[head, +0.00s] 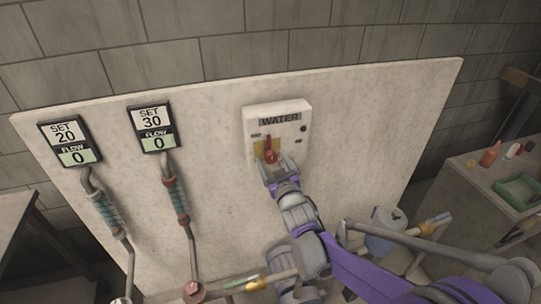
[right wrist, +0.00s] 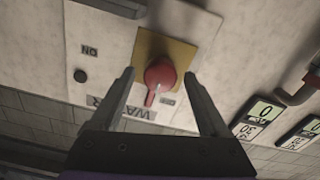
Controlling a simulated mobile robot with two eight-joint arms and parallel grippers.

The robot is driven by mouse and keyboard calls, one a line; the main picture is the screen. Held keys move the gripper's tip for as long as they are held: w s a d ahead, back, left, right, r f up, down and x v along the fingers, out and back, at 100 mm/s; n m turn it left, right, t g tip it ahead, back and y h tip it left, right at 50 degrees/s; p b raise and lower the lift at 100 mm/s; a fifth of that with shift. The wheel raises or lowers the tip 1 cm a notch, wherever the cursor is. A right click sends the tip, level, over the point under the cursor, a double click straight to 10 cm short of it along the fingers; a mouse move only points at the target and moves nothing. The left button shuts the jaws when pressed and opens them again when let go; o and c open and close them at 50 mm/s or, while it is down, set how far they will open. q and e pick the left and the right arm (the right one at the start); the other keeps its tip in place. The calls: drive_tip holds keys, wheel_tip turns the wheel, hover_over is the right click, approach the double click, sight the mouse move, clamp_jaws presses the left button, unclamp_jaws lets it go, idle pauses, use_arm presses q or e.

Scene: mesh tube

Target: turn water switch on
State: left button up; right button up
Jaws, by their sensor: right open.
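The water switch is a white box (head: 278,115) labelled WATER on the upright panel. Its red handle (head: 270,152) sits on a yellow plate (head: 259,150). In the right wrist view the red handle (right wrist: 160,74) points down toward the upside-down WATER lettering, with an ON label (right wrist: 90,50) to the left. My right gripper (head: 276,164) is at the handle, its open fingers (right wrist: 160,76) on either side with gaps visible in the wrist view. Whether a finger touches the handle cannot be told. My left gripper is not in view.
Two meters, SET 20 (head: 69,143) and SET 30 (head: 154,128), both read FLOW 0, with pipes and hoses below. A table (head: 470,190) at right holds bottles and a green tray (head: 518,191). A blue-grey bucket (head: 385,228) stands below the panel.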

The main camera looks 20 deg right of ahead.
drive_tip(key=shift+w, duration=1.05)
clamp_jaws()
